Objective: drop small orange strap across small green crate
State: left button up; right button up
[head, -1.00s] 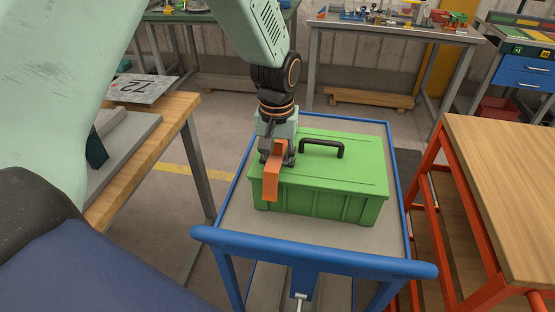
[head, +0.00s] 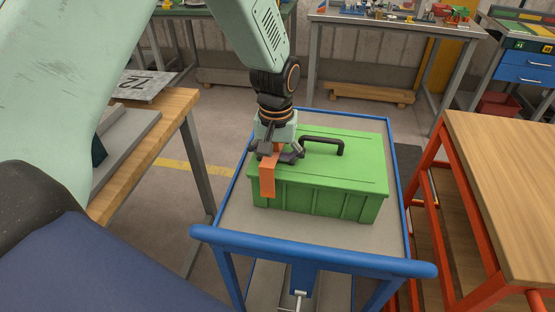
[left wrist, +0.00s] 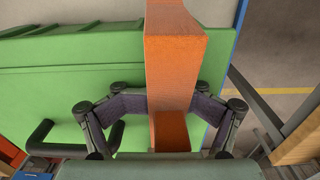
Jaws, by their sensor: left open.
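The small green crate (head: 330,178) stands on a blue-framed cart, its lid shut and a black handle on top. The small orange strap (head: 267,180) lies over the left part of the lid, with one end hanging down the crate's front side. My left gripper (head: 279,153) is just above the lid at the strap. In the left wrist view the strap (left wrist: 174,60) runs between the spread fingers of the left gripper (left wrist: 165,110), with gaps on both sides. The strap's far end is hidden behind the gripper in the head view. My right gripper is not in view.
The blue cart (head: 320,262) has bare bed around the crate. A wooden-topped bench with a red frame (head: 505,190) stands close on the right. A wooden workbench (head: 150,150) with a grey plate is on the left. More tables stand at the back.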

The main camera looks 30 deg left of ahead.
aim_at(276, 149)
pick_arm(q)
jog(key=shift+o, duration=0.9)
jog(key=shift+s+a, duration=0.1)
jog(key=shift+s, duration=0.05)
jog(key=shift+r, duration=0.1)
notch_tip(276, 149, up, 8)
jog(key=shift+f, duration=0.15)
